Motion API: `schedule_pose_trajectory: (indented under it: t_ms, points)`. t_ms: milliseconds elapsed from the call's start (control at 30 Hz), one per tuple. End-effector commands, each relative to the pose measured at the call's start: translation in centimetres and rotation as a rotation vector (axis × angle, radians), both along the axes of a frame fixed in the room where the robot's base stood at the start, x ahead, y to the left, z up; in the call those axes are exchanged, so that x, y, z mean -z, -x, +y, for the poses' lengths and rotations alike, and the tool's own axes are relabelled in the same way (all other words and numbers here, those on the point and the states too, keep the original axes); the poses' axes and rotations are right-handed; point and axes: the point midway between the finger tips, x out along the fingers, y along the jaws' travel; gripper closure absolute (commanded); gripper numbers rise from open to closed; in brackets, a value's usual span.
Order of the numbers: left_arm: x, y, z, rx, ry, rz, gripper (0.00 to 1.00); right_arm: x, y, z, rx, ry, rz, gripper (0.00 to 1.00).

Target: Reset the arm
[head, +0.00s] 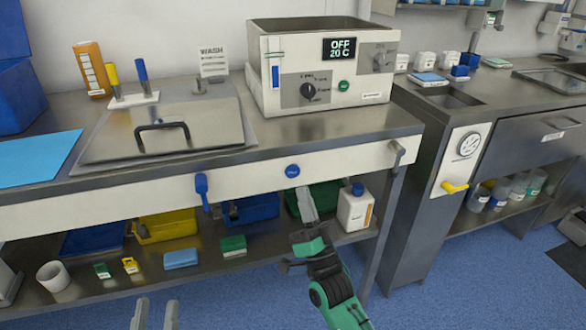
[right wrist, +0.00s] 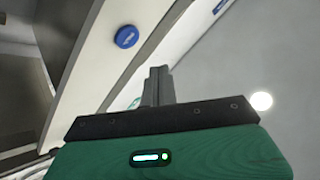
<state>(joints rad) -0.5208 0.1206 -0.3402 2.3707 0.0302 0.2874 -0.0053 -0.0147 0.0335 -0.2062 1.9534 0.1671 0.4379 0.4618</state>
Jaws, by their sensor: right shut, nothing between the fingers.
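My right arm (head: 335,290), green and black, reaches up from the bottom of the head view. Its right gripper (head: 307,204) is just below the front edge of the steel worktop, in front of the lower shelf. In the right wrist view the grey fingers of this gripper (right wrist: 158,84) are together with nothing between them. A blue round button (head: 292,171) on the white front panel is just above the fingertips; it also shows in the right wrist view (right wrist: 127,37). My left gripper (head: 156,314) shows only as two grey fingers, apart and empty, at the bottom edge.
The steel worktop (head: 350,123) holds a lidded basin (head: 165,135) and a bath unit reading OFF 20 C (head: 325,70). A blue lever (head: 202,190) hangs from the front panel. The lower shelf (head: 215,262) holds bins and a white bottle (head: 355,208).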

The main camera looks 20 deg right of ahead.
Motion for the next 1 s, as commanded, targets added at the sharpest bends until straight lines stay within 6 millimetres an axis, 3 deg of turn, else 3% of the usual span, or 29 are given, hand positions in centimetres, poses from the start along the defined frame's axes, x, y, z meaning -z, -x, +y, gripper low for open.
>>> schedule_pose_trajectory:
  t_ms: [433,533,667,833,1000]
  points:
    - [-0.2,0.0,0.0,0.0,0.0,0.001,0.64,0.0,0.9,0.0,0.0,0.0,0.0,1.0]
    - [0.2,-0.1,-0.1,0.003,-0.004,0.021,0.64,0.7,1.3,0.3,0.002,0.017,0.027,1.0]
    - [2.1,-0.2,-0.6,0.016,-0.024,0.104,0.64,3.5,3.1,1.4,0.01,0.095,0.132,1.0]
    - [6.2,-0.1,-1.6,0.046,-0.066,0.282,0.64,8.9,7.7,3.8,0.007,0.272,0.347,1.0]
    - [9.7,0.6,-2.4,0.074,-0.103,0.431,0.64,12.8,12.2,5.6,-0.016,0.428,0.513,1.0]
